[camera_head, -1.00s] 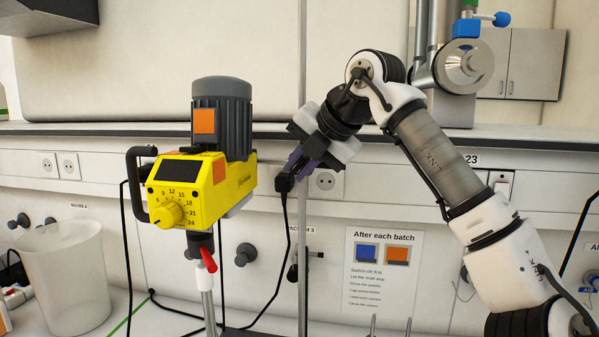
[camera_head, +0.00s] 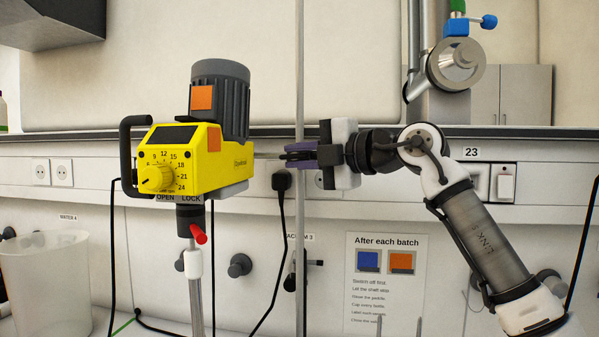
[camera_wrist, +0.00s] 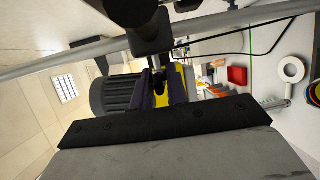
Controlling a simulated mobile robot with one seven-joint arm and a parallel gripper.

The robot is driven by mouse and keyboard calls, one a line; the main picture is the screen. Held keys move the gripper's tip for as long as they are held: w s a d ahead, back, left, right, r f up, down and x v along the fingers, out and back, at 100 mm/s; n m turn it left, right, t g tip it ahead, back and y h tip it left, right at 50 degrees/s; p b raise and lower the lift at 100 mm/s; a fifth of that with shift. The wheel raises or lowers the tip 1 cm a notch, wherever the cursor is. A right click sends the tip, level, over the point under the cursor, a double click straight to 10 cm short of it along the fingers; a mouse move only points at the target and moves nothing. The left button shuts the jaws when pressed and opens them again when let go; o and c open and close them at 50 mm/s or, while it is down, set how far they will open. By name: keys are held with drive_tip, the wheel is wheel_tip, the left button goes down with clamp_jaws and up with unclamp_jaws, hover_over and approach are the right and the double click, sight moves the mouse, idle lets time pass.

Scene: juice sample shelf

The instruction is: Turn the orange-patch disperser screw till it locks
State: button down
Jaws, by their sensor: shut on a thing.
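The yellow disperser (camera_head: 215,175) has a grey motor (camera_head: 221,100) with an orange patch (camera_head: 202,97), which also shows in the wrist view (camera_wrist: 115,93). A red lever-like screw (camera_head: 199,235) sits on its dark collar below the OPEN and LOCK labels, pointing down and right. My gripper (camera_head: 287,153), with purple fingers, is at the disperser's right, apart from the red lever. In the wrist view my gripper (camera_wrist: 160,85) is shut on a small dark part (camera_wrist: 157,76) beside the motor. I cannot tell what this part is; the fingers hide much of it.
A vertical metal pole (camera_head: 301,60) runs by my fingers. A black plug (camera_head: 282,181) with its cable is in the wall below them. A clear beaker (camera_head: 45,280) stands at left. A sign (camera_head: 385,285) hangs on the wall at right.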

drive_tip(key=shift+t+y+b, duration=0.3)
drive_tip(key=shift+y+b, duration=0.1)
drive_tip(key=shift+b, duration=0.05)
idle(0.3)
drive_tip(key=c, duration=1.4)
unclamp_jaws()
drive_tip(key=b+v, duration=0.2)
drive_tip(key=v, duration=1.2)
drive_tip(key=shift+w, duration=0.1)
drive_tip(key=shift+f, duration=0.1)
